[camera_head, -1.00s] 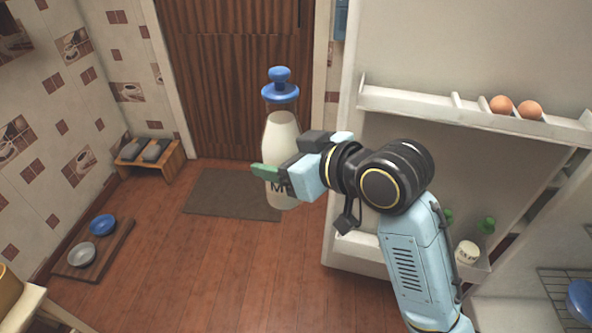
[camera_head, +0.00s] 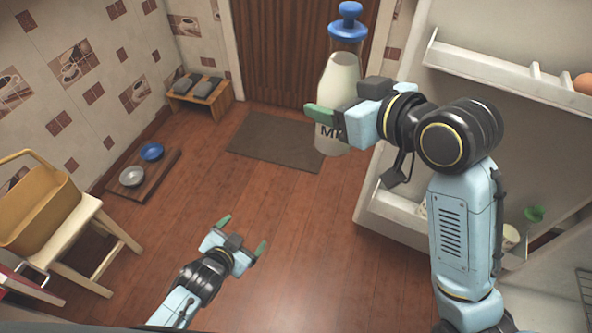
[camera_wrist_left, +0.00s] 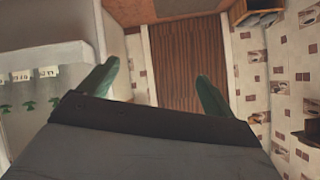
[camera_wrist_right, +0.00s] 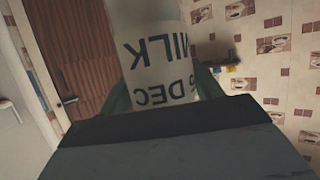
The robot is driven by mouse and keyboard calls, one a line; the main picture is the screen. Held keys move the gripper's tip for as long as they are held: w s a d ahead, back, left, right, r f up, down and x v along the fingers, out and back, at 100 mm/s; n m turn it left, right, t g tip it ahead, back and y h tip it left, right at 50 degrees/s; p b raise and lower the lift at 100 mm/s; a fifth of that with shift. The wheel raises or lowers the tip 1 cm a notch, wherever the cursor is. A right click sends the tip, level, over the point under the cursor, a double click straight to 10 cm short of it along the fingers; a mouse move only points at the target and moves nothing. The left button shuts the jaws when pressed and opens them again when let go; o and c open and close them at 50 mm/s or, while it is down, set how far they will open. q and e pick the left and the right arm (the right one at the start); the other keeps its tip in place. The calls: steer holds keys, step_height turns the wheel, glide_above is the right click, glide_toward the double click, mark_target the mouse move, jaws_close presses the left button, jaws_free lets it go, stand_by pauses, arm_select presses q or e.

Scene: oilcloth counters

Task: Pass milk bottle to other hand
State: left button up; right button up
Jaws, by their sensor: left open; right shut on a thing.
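The milk bottle (camera_head: 338,84) is white with a blue stopper-like cap and dark lettering. It stands upright in the air in the head view. My right gripper (camera_head: 330,116) is shut on its lower body. The bottle's lettering (camera_wrist_right: 160,70) fills the middle of the right wrist view, between the green fingertips. My left gripper (camera_head: 243,236) is open and empty, low over the floor, below and to the left of the bottle. Its two green fingers (camera_wrist_left: 155,85) are spread with nothing between them in the left wrist view.
An open fridge door (camera_head: 490,95) with shelves and an egg (camera_head: 585,83) stands at the right. A stool (camera_head: 75,245) with a yellow-brown basket (camera_head: 38,212) is at the left. Pet bowls (camera_head: 132,176) sit on a wooden board. The middle floor is clear.

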steer(key=shift+r, duration=0.1)
arm_select(q)
steer(key=s+d+r+t+h, duration=0.15)
steer(key=d+r, duration=0.35)
steer(key=r, duration=0.6)
steer(key=s+d+r+t+h, duration=0.1)
steer(key=d+r+h, duration=0.25)
steer(key=r, duration=0.65)
steer(key=s+d+r+t+h, duration=0.1)
steer(key=d+r+t+h, duration=0.1)
steer(key=d+r, duration=0.65)
steer(key=shift+n, duration=0.3)
steer(key=w+d, duration=0.1)
steer(key=w, duration=0.2)
steer(key=w+d+r, duration=0.1)
steer(key=w, duration=0.2)
steer(key=w+d+r, duration=0.1)
steer(key=w, duration=0.2)
steer(key=shift+w+d+r, duration=0.1)
steer(key=shift+w+r, duration=0.1)
steer(key=shift+w, duration=0.15)
steer(key=shift+s+d+g, duration=0.1)
steer(key=shift+d+g, duration=0.05)
steer(key=shift+g, duration=0.1)
steer(key=c, duration=1.6)
steer(key=shift+r, duration=0.2)
steer(key=shift+c, duration=0.6)
arm_select(e)
steer(key=o, duration=1.7)
